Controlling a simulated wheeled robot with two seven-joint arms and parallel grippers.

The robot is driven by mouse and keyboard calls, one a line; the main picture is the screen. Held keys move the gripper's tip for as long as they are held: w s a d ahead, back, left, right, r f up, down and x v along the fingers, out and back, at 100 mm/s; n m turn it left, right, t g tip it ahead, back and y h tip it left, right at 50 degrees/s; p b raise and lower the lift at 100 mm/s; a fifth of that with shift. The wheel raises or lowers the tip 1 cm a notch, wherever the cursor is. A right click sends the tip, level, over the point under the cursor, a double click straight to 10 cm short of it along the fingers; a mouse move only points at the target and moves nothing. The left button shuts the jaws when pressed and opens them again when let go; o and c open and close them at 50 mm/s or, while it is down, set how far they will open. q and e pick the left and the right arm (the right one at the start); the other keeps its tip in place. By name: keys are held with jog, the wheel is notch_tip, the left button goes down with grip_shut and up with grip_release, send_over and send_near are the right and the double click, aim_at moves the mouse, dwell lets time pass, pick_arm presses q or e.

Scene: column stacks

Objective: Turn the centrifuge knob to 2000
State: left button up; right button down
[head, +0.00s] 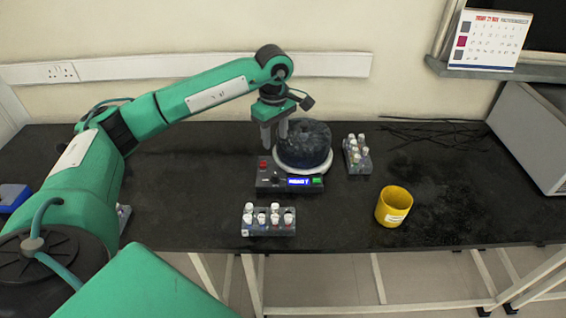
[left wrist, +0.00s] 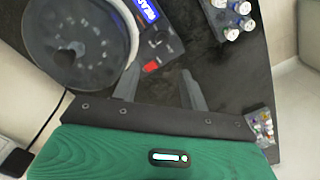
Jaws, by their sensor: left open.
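The centrifuge (head: 303,150) stands on the black bench with a round dark lid and a white rim. Its front panel (head: 262,187) has a red button (head: 263,165), a lit blue display (head: 299,182) and a green button (head: 317,181). The dark knob (left wrist: 161,39) shows on the panel in the left wrist view, near the red button; its setting is too small to read. My left gripper (head: 274,148) is open, pointing down above the left side of the centrifuge. In the left wrist view its fingers (left wrist: 160,76) are apart and empty, apart from the knob. My right gripper is not in view.
A tube rack (head: 268,230) stands in front of the centrifuge, another rack (head: 357,155) to its right. A yellow cup (head: 394,206) stands at the front right. Thin black sticks (head: 435,133) lie behind it. A grey box (head: 530,140) stands at the right end.

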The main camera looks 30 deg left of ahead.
pick_arm(q)
jog(key=p, duration=0.1)
send_over(275, 174)
notch_tip(275, 174, down, 5)
jog(key=shift+s+f, duration=0.15)
jog(key=shift+f, duration=0.05)
notch_tip(275, 174, down, 7)
jog(key=shift+d+f+p, duration=0.1)
jog(key=shift+p, duration=0.5)
jog(key=shift+f, duration=0.35)
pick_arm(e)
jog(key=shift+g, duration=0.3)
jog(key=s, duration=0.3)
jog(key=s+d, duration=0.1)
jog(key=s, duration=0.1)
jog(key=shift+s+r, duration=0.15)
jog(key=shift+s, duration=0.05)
